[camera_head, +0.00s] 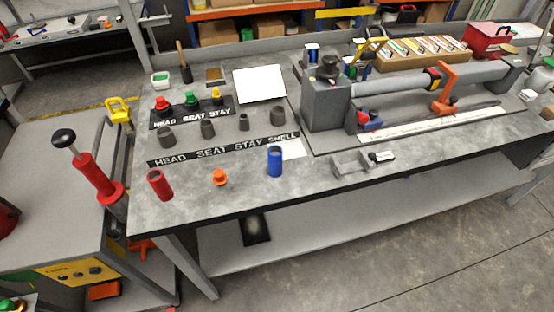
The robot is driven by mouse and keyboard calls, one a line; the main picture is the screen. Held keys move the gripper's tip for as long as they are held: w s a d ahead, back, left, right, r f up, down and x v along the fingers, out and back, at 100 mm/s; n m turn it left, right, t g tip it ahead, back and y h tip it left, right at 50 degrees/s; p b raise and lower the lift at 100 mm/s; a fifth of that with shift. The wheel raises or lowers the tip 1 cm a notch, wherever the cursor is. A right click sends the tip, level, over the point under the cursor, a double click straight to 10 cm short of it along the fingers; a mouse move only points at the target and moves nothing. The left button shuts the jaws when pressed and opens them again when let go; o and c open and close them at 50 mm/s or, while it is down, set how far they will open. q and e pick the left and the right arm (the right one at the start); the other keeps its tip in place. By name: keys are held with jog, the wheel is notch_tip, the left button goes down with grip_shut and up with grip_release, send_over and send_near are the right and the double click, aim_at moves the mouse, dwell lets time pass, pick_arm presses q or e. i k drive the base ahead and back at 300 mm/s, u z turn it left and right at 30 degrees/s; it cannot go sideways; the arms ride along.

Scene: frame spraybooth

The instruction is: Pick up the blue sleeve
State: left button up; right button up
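The blue sleeve (275,161) stands upright on the grey workbench (222,201), near its front edge and right of the middle of the small parts. It is an open-topped tube with nothing touching it on top. Neither of my grippers shows in the head view, so their state and distance from the sleeve cannot be seen.
Several grey sleeves (208,128) stand behind, between labelled strips. A grey machine (326,103) stands behind right.

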aim_at(275, 151)
jog(key=u, duration=2.5)
jog(key=k, duration=0.5)
jog(key=z, duration=0.95)
